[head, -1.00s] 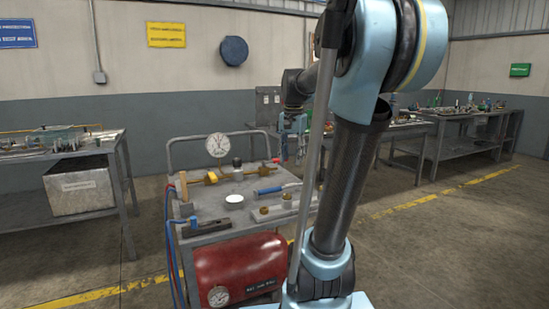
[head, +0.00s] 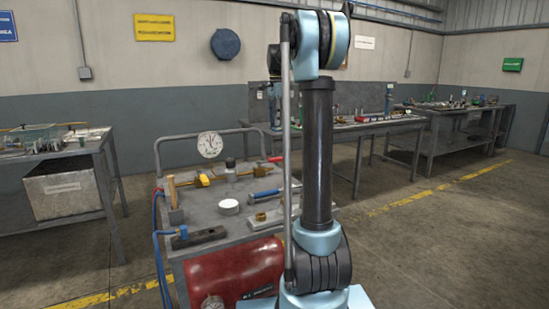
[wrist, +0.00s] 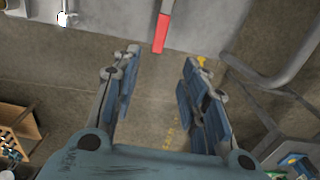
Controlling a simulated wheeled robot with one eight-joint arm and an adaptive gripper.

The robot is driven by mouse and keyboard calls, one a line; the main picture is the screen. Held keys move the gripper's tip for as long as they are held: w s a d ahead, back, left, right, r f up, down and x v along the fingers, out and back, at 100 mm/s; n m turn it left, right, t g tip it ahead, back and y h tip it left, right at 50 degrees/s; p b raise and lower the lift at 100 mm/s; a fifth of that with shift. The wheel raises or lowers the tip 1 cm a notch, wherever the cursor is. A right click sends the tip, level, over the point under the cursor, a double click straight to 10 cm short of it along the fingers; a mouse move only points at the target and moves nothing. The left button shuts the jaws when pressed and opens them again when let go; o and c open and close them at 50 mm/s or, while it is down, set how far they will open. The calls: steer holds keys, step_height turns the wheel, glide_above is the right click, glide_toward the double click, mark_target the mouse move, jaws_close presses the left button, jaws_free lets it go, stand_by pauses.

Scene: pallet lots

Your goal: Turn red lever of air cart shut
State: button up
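The air cart (head: 225,218) stands left of my arm in the head view, with a red tank below its grey top. The red lever (head: 275,159) shows small at the right end of the brass pipework, beside my arm. In the wrist view the red lever (wrist: 161,33) extends past the cart's edge, its tip pointing toward my gripper. My gripper (wrist: 161,56) is open and empty. The lever's tip appears between the fingertip lines, near their far ends; I see no contact. In the head view my gripper is mostly hidden behind my arm.
The cart top holds a pressure gauge (head: 210,145), a yellow lever (head: 203,180), a white round lid (head: 229,207) and a blue-handled tool (head: 266,195). A grey tube rail (wrist: 284,75) curves close to my right finger. Workbenches (head: 385,128) stand behind; floor at right is clear.

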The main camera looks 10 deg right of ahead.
mark_target(276, 158)
steer(key=f, duration=1.7)
steer(key=shift+a+f, duration=0.1)
steer(key=shift+a, duration=0.1)
jaws_close()
